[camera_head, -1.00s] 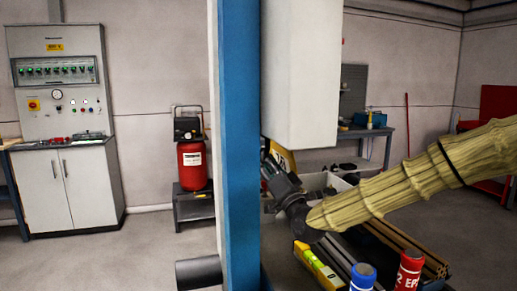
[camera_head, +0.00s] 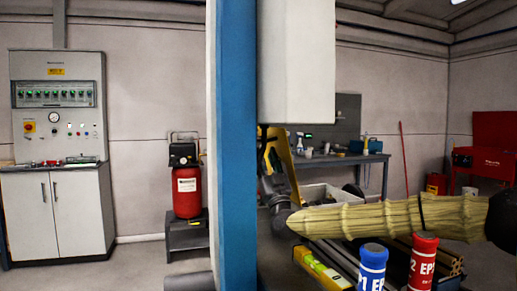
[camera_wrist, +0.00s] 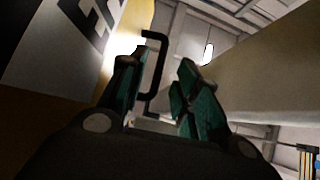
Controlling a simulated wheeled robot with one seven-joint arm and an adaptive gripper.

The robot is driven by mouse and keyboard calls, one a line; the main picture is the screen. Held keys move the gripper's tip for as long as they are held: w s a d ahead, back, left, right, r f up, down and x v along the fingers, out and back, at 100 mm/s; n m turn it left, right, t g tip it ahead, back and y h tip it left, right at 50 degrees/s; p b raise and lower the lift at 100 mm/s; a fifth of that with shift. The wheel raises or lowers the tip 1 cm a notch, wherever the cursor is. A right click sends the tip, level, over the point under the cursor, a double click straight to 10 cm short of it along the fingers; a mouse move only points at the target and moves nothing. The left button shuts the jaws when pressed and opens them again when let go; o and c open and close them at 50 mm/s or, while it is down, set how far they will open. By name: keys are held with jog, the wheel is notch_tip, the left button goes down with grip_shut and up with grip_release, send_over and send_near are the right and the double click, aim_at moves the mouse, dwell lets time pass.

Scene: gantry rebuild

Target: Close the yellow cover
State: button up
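The yellow cover (camera_head: 280,148) shows in the head view as a narrow, slanted yellow strip just right of the blue column, which hides part of the scene there. In the wrist view a yellow surface (camera_wrist: 137,28) with a pale, black-lettered panel is at the upper left. A black bar handle (camera_wrist: 157,68) stands beside it. My gripper (camera_wrist: 158,82) is open, its two green-padded fingers apart with the handle seen between them. I cannot tell whether either finger touches it. In the head view my gripper (camera_head: 270,183) is dark and partly hidden by the column.
The blue column (camera_head: 237,150) and a white box (camera_head: 296,60) stand close in front. Below my sleeved arm are a blue bottle (camera_head: 372,268), a red bottle (camera_head: 423,262) and a yellow level (camera_head: 320,268). A red compressor (camera_head: 187,190) stands behind, left.

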jog(key=shift+x, duration=3.3)
grip_shut()
